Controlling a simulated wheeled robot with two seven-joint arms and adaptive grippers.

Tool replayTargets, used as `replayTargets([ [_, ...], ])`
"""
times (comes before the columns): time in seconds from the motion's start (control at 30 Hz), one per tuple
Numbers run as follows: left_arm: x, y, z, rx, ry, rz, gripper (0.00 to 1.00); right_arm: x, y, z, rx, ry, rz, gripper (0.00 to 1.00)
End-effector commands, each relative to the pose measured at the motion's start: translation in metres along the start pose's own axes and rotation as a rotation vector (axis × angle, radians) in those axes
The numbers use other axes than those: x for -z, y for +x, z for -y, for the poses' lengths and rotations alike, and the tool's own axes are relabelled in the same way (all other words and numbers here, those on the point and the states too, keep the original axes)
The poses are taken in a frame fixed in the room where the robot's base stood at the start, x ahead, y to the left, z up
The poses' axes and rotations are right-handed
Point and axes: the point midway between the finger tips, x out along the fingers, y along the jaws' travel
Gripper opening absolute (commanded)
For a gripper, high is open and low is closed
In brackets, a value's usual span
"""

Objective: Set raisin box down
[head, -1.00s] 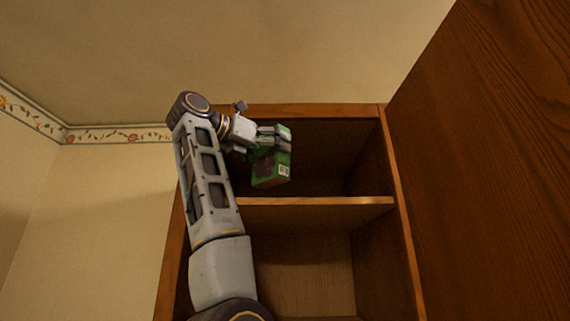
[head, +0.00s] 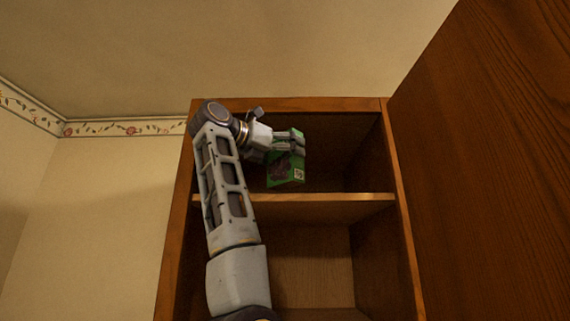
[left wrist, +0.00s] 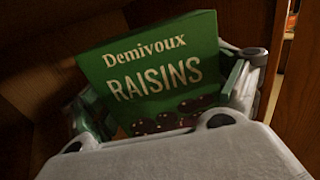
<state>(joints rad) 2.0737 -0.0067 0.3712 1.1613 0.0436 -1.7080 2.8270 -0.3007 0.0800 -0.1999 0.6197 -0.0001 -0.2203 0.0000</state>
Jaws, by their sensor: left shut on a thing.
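The raisin box (head: 285,172) is green with a dark picture of raisins, and its front lettering shows in the left wrist view (left wrist: 155,75). My left gripper (head: 290,143) is shut on the box near its upper part. It holds the box in the upper compartment of the wooden cabinet (head: 340,150), above the shelf board (head: 330,197). The box's lower edge looks close to the board; I cannot tell whether they touch. The box is slightly tilted in the left wrist view. My right gripper is not in view.
The cabinet's right side wall (head: 395,190) and top edge (head: 320,104) bound the compartment. Free room shows to the right of the box. The lower compartment (head: 310,265) looks empty where visible. A large dark wooden panel (head: 490,160) stands at the right.

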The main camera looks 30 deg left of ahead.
Motion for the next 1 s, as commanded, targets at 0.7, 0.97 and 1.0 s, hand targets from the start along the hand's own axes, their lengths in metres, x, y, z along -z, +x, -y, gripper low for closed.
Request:
replayTargets([
  [0.7, 0.029, 0.0, 0.0, 0.0, 0.0, -0.001, 0.56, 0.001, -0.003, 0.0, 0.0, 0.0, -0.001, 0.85],
  [0.97, 0.032, 0.0, 0.0, 0.0, 0.0, 0.0, 0.56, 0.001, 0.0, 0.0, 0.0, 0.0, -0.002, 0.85],
  [1.0, 0.033, 0.0, 0.0, 0.0, 0.0, -0.002, 0.92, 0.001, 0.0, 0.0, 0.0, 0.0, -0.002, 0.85],
])
